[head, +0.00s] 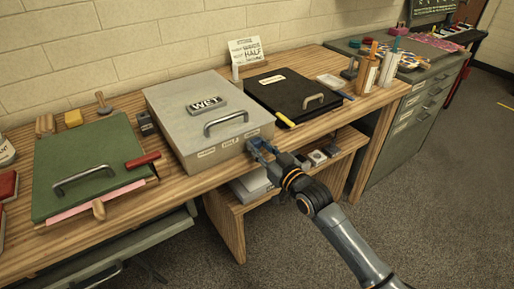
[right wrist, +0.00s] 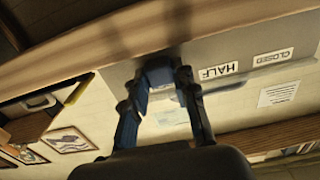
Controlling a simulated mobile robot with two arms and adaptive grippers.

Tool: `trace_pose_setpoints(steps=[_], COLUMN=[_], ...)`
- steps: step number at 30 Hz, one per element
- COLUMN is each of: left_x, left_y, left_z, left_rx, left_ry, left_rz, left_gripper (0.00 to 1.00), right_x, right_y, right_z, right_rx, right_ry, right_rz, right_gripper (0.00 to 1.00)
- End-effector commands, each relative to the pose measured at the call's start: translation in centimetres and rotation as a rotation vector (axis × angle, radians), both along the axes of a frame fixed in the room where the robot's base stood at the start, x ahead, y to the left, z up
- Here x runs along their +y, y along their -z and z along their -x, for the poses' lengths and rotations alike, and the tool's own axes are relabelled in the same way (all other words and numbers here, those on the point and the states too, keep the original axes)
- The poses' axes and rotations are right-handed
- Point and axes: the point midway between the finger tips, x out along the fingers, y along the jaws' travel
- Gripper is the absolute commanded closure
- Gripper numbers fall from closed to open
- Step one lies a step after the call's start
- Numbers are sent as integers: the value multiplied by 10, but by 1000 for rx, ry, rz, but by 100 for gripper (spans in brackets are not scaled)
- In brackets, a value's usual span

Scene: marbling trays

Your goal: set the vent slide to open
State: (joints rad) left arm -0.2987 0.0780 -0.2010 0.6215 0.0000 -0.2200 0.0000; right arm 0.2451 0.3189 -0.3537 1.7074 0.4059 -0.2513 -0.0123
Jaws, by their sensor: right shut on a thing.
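The grey box with a WET plate (head: 167,105) stands on the wooden bench, its lid handle up. Along its lower front edge runs a row of small white labels. In the right wrist view I read HALF (right wrist: 218,71) and CLOSED (right wrist: 272,57). My right gripper (head: 257,149) is at the right end of the box's front. In the right wrist view it (right wrist: 160,84) is shut on the small blue vent slide (right wrist: 158,75), which sits past HALF on the side away from CLOSED. The label behind the slide is hidden there. My left gripper is not in view.
A black case (head: 285,88) with a yellow marker lies right of the box. A green board with a handle (head: 70,155) lies left. A lower shelf (head: 335,150) with small items is below. Bottles and a cabinet (head: 425,110) stand at right. The floor in front is clear.

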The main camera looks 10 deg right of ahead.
Motion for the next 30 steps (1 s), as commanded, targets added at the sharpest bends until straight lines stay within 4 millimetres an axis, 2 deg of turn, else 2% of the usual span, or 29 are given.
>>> trace_pose_setpoints(steps=[1,4,16,20,30], left_x=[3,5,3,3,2], left_y=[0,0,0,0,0], left_z=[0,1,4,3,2], left_rx=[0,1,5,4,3], left_ry=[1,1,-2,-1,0], left_rz=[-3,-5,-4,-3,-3], left_gripper=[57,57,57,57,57], right_x=[-3,-3,-4,-11,-39], right_y=[-1,-2,0,0,0], right_z=[-1,-1,6,25,88], right_rx=[-4,-5,-2,-1,-2], right_ry=[6,6,2,2,4], right_rz=[4,3,2,3,5], right_gripper=[69,49,49,49,49])
